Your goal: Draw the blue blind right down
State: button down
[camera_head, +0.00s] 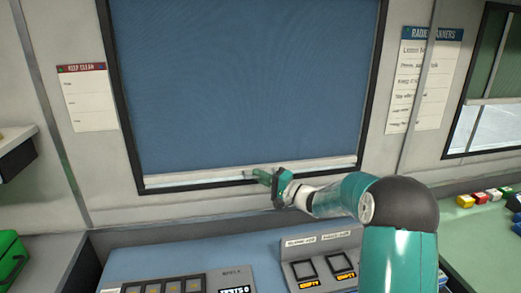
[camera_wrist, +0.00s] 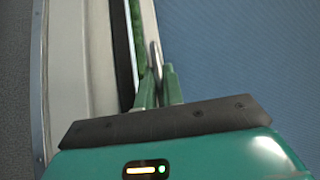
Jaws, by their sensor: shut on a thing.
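The blue blind (camera_head: 245,85) covers nearly all of the middle window in the head view. Its pale bottom bar (camera_head: 320,165) lies just above the lower window frame, with a thin strip of glass (camera_head: 190,179) showing beneath it. My gripper (camera_head: 254,176) is at the middle of the bar. In the wrist view, the blind (camera_wrist: 240,60) fills the right side, and the bar (camera_wrist: 146,22) runs beside a narrow green gap. My gripper's fingers (camera_wrist: 159,78) are shut on the bar's pull handle, which they mostly hide.
The black window frame (camera_head: 375,80) surrounds the blind. Below is a blue console with button panels (camera_head: 320,268). A green blind (camera_head: 500,55) hangs in another window at right. Coloured blocks (camera_head: 480,198) sit on the green surface at right. Notices (camera_head: 87,97) hang on the wall.

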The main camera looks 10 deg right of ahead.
notch_tip(320, 180, down, 8)
jog(key=shift+r, duration=0.25)
jog(key=shift+d, duration=0.1)
jog(key=c, duration=1.5)
grip_release()
jog(key=shift+w+f, duration=0.1)
jog(key=shift+f, duration=0.05)
jog(key=shift+c, duration=0.2)
jog(key=v, duration=1.3)
jog(key=shift+s+d+r, duration=0.2)
jog(key=shift+s+d, duration=0.1)
jog(key=shift+s, duration=0.05)
